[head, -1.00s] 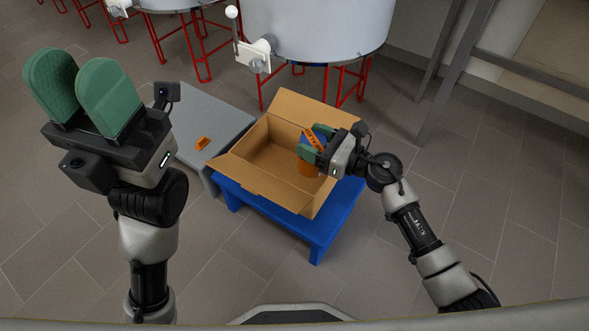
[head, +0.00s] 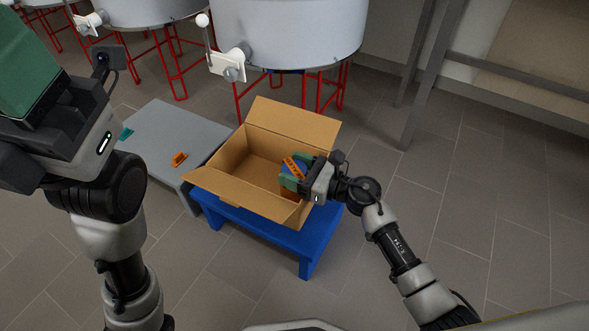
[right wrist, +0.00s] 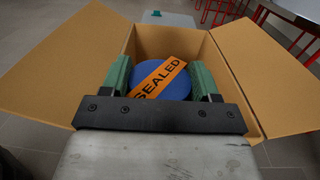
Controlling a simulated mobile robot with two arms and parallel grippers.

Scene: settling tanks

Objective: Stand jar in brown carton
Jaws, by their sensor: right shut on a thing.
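The jar (head: 288,193) has an amber-brown body and a blue lid with an orange strip, which reads SEALED in the right wrist view (right wrist: 172,82). My right gripper (head: 295,175) is shut on it, green pads on either side of the lid. The jar is upright or nearly so, within the open brown carton (head: 228,160), near its right wall. Whether its base touches the carton floor is hidden. The carton's flaps are folded outward. My left gripper (head: 22,65) is at the upper left, cut off by the frame edge, away from the carton.
The carton stands on a blue stool (head: 320,240). A grey low platform (head: 165,125) beside it holds an orange item (head: 179,159) and a teal item (head: 126,134). A grey tank (head: 290,35) on red legs stands behind. The floor at right is clear.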

